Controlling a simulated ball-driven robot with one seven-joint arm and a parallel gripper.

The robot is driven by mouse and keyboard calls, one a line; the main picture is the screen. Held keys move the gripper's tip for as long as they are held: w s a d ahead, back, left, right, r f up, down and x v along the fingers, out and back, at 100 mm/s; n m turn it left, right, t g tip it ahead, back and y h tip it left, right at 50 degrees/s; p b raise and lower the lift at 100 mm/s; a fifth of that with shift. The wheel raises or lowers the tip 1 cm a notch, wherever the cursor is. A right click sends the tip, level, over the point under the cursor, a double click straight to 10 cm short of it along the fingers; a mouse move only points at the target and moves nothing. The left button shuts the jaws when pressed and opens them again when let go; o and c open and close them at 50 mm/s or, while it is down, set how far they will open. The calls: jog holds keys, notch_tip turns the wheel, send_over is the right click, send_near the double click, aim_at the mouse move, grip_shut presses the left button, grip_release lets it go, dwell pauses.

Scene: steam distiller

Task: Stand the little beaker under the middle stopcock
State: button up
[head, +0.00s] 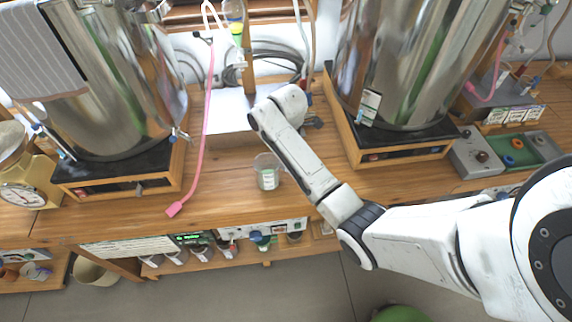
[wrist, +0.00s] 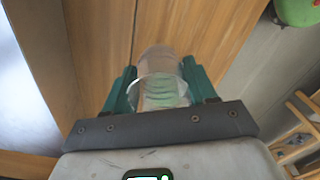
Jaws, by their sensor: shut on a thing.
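In the wrist view my gripper (wrist: 160,98) has its two green fingers closed on the sides of a small clear beaker (wrist: 160,62) with pale green markings. Brown wooden planks show beyond the beaker. I cannot tell its height above them. In the head view my arm reaches over the bench, and the fingers and their load are hidden behind it. A clear beaker with a pale green and white label (head: 267,172) is on the bench left of my forearm, with no fingers visible on it. A small tap (head: 178,135) shows at the left boiler; I cannot identify the middle stopcock.
Two large steel boilers (head: 115,75) and (head: 405,60) stand on wooden-framed bases. Between them are a flat metal box (head: 226,108) and an upright glass column (head: 236,22). A pink hose (head: 203,125) hangs over the bench (head: 235,198). A kitchen scale (head: 25,180) stands far left.

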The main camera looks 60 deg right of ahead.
jog(key=shift+w+d+f, duration=0.1)
jog(key=shift+w+f, duration=0.25)
jog(key=shift+f, duration=1.65)
jog(key=shift+f, duration=0.1)
jog(key=o, duration=1.1)
jog(key=shift+c, duration=0.2)
